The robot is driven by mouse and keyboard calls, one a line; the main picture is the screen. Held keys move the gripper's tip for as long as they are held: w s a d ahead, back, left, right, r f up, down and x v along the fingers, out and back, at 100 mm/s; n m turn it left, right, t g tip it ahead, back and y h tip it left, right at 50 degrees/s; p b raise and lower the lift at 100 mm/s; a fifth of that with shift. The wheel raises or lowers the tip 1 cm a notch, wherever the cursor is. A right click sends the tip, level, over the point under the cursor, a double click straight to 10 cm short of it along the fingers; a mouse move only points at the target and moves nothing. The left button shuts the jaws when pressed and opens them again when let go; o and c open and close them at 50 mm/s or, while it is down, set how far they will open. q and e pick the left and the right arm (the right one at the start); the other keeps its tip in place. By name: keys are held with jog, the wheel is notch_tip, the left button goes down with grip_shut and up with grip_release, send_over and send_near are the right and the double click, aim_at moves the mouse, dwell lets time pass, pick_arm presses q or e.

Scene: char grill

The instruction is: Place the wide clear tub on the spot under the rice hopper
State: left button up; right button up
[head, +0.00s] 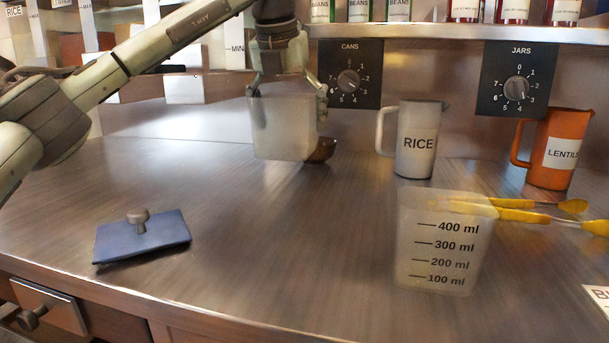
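A wide, cloudy clear tub (283,130) is upright at the back middle of the counter. My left gripper (287,100) comes down from above with a finger at each side of the tub's upper part, and looks shut on it. I cannot tell whether the tub's base touches the counter. A rice hopper is only hinted at by a RICE label (14,10) at the top left corner; the spot under it is hidden or out of view. My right gripper is not in view.
A measuring tub (440,250) stands front right, with yellow tongs (520,215) behind it. A rice jug (416,140) and orange lentils jug (553,150) stand at the back right. A brown bowl (322,150) is partly behind the clear tub. A blue lid (142,240) lies front left.

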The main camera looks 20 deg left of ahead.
aim_at(289, 142)
pick_arm(q)
jog(key=f, duration=0.4)
jog(key=shift+s+f, duration=0.1)
jog(key=shift+s, duration=0.1)
jog(key=shift+f, duration=2)
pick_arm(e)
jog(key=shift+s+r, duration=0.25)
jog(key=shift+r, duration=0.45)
pick_arm(q)
jog(key=shift+w+f+b, duration=0.1)
jog(key=shift+f+b, duration=0.05)
jog(key=shift+b, duration=0.15)
jog(key=o, duration=1)
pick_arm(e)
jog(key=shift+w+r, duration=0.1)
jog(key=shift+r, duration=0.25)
pick_arm(q)
jog(key=shift+o, duration=0.2)
